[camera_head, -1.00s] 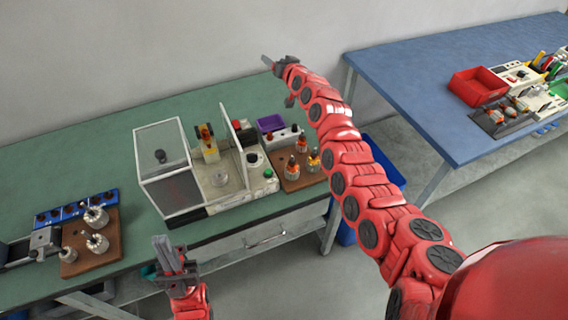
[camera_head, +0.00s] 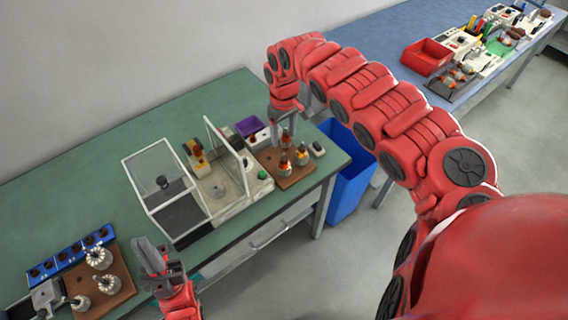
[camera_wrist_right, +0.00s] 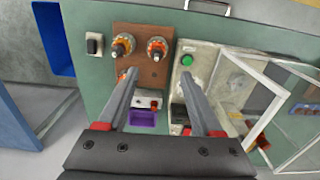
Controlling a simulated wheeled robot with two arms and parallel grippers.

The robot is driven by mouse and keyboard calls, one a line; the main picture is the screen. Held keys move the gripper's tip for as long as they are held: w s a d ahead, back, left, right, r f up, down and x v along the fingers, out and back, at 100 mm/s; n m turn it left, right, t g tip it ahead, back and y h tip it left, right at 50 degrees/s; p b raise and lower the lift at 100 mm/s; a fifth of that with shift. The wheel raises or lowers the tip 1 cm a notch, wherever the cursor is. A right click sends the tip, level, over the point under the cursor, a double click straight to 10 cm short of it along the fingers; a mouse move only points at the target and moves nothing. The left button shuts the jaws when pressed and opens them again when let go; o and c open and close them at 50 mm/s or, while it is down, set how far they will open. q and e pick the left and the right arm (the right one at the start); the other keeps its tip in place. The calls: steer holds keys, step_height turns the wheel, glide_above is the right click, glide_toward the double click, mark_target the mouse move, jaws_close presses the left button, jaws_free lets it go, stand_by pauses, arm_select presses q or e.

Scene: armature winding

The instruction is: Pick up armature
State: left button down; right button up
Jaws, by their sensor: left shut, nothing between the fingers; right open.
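Three armatures with orange windings stand upright on a brown board (camera_head: 297,181) at the table's right end; one is the front armature (camera_head: 285,163). In the right wrist view two of them, the left armature (camera_wrist_right: 122,45) and the right armature (camera_wrist_right: 157,48), stand clear, and the third is partly behind a finger. My right gripper (camera_head: 284,122) points down over the back of this board, open and empty; its fingers also show in the wrist view (camera_wrist_right: 158,80). Pale armatures (camera_head: 99,258) stand on another brown board (camera_head: 122,270) at the left. My left gripper (camera_head: 146,246) is shut and empty near the table's front edge.
A winding machine with clear guards (camera_head: 160,170) stands between the boards. A purple bin (camera_head: 248,127) and a green button (camera_wrist_right: 187,60) are close to my right gripper. A blue bin (camera_head: 348,185) stands on the floor beside the table. The back-left tabletop is clear.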

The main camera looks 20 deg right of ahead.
steer(key=p, duration=0.1)
glide_above(284, 154)
steer(key=f, duration=0.5)
steer(key=shift+s+a+f, duration=0.1)
steer(key=shift+s+a, duration=0.25)
steer(key=shift+a, duration=0.05)
steer(key=shift+d+f, duration=0.2)
steer(key=shift+f, duration=0.3)
steer(key=shift+a+f+p, duration=0.1)
steer(key=shift+f+p, duration=0.4)
steer(key=shift+p, duration=0.05)
steer(key=f, duration=0.1)
steer(key=f+p, duration=0.1)
steer(key=shift+w+f, duration=0.35)
steer(key=shift+f, duration=0.05)
steer(key=shift+d+f, duration=0.3)
steer(key=shift+f, duration=0.45)
jaws_close()
